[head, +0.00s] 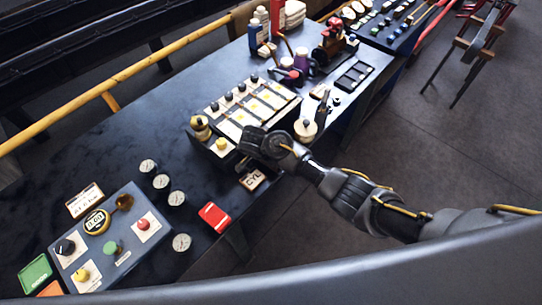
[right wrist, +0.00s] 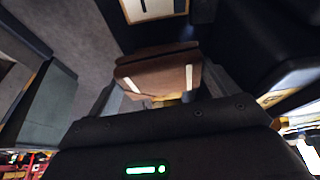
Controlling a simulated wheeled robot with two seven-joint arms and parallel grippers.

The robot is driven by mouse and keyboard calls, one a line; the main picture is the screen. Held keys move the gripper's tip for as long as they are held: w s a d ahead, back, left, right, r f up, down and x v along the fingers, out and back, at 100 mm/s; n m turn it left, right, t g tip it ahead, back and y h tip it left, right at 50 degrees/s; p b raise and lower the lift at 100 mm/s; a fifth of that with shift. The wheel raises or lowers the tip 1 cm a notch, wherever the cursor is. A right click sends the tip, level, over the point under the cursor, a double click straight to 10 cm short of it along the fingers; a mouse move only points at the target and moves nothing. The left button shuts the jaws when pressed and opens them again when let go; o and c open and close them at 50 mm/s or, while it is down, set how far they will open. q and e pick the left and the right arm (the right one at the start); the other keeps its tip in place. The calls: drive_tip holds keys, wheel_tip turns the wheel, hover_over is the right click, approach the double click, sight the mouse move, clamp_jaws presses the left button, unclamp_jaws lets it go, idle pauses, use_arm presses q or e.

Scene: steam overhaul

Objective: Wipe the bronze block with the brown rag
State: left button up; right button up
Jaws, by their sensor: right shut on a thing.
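My right gripper (head: 252,141) is low over the near side of the dark workbench (head: 125,135), beside the panel of pale compartments. In the right wrist view, it is shut on a folded brown piece with two pale stripes (right wrist: 160,78), which looks like the brown rag. The rag is hidden behind the gripper in the head view. I cannot pick out the bronze block for certain; a small gold-coloured part (head: 200,127) stands at the panel's left corner. Whether the rag touches anything below cannot be told. My left gripper is out of view.
A grey control box (head: 125,255) with knobs and several round gauges (head: 161,181) sit at the bench's left end. A CYL card (head: 253,179) and a red box (head: 215,217) lie near the front edge. Bottles (head: 256,33) stand at the back. The left middle bench is clear.

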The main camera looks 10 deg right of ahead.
drive_tip(key=shift+w+d, duration=1.15)
drive_tip(key=shift+d, duration=0.3)
drive_tip(key=shift+w+d, duration=1.2)
drive_tip(key=shift+d, duration=0.2)
drive_tip(key=shift+w+d+f+b, duration=0.1)
drive_tip(key=shift+w+d+b, duration=0.1)
drive_tip(key=shift+w+d, duration=0.45)
drive_tip(key=shift+w+d+b, duration=0.15)
drive_tip(key=shift+w+d, duration=0.25)
drive_tip(key=shift+d, duration=0.35)
wheel_tip(320, 180, up, 2)
drive_tip(key=shift+w+r+p, duration=0.1)
drive_tip(key=shift+w+p, duration=0.05)
drive_tip(key=shift+p, duration=0.3)
drive_tip(key=shift+r, duration=1.9)
